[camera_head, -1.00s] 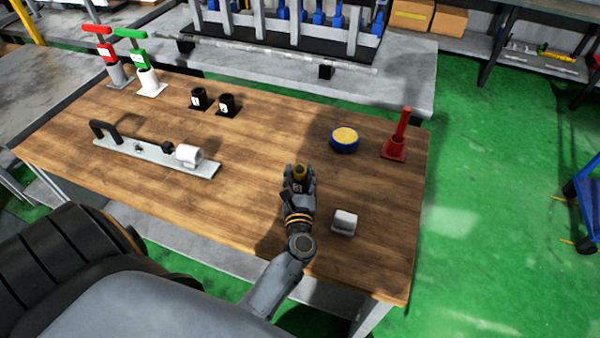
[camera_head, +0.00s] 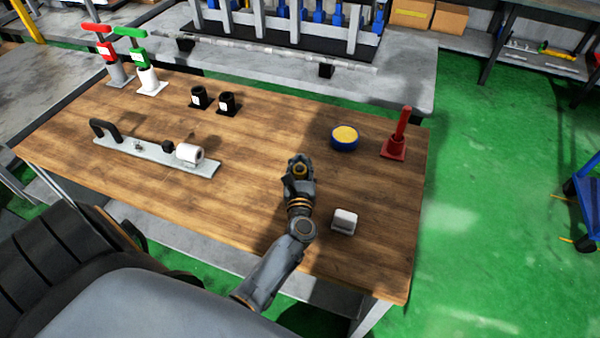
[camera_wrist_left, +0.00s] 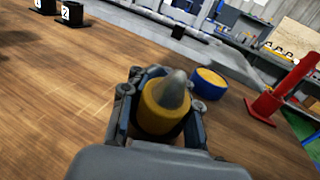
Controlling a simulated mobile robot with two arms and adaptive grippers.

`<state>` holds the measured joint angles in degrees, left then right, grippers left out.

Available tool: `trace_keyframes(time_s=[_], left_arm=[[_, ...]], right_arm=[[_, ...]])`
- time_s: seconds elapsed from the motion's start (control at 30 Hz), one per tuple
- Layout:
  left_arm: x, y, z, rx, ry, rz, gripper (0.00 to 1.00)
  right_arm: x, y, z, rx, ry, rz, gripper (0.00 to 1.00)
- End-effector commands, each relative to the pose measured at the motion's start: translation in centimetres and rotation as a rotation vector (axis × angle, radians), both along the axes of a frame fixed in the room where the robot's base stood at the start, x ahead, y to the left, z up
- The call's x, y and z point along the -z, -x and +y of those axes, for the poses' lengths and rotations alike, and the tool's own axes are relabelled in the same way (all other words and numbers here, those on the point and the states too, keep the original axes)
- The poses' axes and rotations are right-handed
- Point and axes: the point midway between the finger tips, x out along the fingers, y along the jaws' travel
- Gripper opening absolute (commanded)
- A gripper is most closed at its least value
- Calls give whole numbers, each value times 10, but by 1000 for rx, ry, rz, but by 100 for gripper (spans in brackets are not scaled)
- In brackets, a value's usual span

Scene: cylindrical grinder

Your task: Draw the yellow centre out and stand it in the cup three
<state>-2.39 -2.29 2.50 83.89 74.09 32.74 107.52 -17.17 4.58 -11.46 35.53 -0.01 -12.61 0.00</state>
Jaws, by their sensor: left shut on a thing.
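The yellow centre (camera_wrist_left: 165,112) has a grey cone tip that points up and away in the left wrist view. My left gripper (camera_wrist_left: 160,105) is shut on it, with a finger on each side. In the head view the left gripper (camera_head: 299,172) is low over the middle right of the wooden table, with the yellow centre (camera_head: 300,170) between its fingers. A dark edge shows under the centre in the wrist view; the gripper hides most of what is below, so I cannot tell how deep it sits in a cup. My right gripper is out of view.
Two black cups (camera_head: 198,97) (camera_head: 228,103) stand at the back. A grey bar fixture (camera_head: 155,157) lies at left. A blue and yellow round piece (camera_head: 344,138), a red post (camera_head: 396,144) and a small grey block (camera_head: 344,220) are near the gripper. The front middle is clear.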

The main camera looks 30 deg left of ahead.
Motion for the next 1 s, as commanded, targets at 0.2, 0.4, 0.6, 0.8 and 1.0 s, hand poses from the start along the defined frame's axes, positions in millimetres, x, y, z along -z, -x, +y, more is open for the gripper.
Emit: trace_keyframes(time_s=[0.2, 0.4, 0.6, 0.8, 1.0], left_arm=[[0, 0, 0, 0, 0, 0, 0], [-8, 1, -1, 0, 0, -1, 0], [-28, 5, -3, 0, 1, -2, 0], [-57, 11, -6, -1, 1, -2, 0], [-67, 32, -12, 0, 0, 4, 0]], right_arm=[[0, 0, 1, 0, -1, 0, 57], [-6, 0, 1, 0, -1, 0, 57], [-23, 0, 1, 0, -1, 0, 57], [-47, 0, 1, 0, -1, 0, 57], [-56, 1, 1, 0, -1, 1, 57]])
